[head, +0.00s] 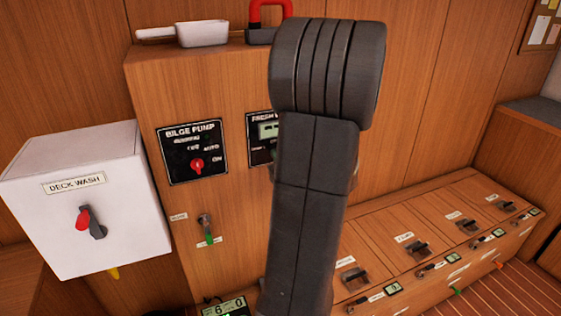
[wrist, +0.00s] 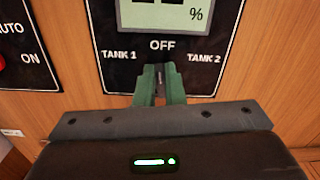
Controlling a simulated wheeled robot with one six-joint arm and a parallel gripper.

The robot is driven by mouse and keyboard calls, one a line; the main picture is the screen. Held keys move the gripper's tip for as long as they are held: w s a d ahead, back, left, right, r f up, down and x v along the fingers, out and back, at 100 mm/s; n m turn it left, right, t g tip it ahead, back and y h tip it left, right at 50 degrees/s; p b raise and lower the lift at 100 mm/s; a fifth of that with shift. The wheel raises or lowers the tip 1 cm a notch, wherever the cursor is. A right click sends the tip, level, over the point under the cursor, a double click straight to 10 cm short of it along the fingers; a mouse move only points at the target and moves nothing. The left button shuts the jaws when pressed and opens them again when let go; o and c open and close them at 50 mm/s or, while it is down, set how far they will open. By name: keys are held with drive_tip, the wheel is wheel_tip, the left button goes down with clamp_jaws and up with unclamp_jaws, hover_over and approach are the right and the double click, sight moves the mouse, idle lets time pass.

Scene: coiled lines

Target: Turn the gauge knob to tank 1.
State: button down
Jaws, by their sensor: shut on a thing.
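The gauge panel (wrist: 118,75) fills the top of the wrist view, black with a grey display (wrist: 165,14) showing a % sign. White labels read TANK 1 at left, OFF at top middle and TANK 2 at right. My gripper (wrist: 160,84) is shut on the gauge knob (wrist: 160,84), a thin dark sliver between its green fingers just below OFF. The fingers hide most of the knob, which appears to point up toward OFF. In the head view, only the left part of this panel (head: 258,152) shows; my arm hides the rest and my gripper.
The bilge pump panel (head: 193,152) with a red knob is left of the gauge panel. A white deck wash box (head: 88,205) stands further left. A white scoop (head: 200,34) and a red-handled item (head: 268,15) lie on top. Low lockers (head: 420,240) run to the right.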

drive_tip(key=n+b, duration=0.2)
drive_tip(key=b, duration=0.1)
drive_tip(key=n+b, duration=0.2)
drive_tip(key=b, duration=0.2)
drive_tip(key=n+b, duration=0.3)
drive_tip(key=b, duration=0.1)
drive_tip(key=shift+s+a+f, duration=0.2)
drive_tip(key=shift+a+f, duration=0.1)
drive_tip(key=shift+a, duration=0.05)
drive_tip(key=shift+r+n, duration=0.1)
drive_tip(key=shift+n, duration=0.2)
drive_tip(key=c, duration=1.5)
unclamp_jaws()
drive_tip(key=v, duration=1.3)
drive_tip(key=shift+s+d, duration=0.15)
drive_tip(key=shift+s, duration=0.25)
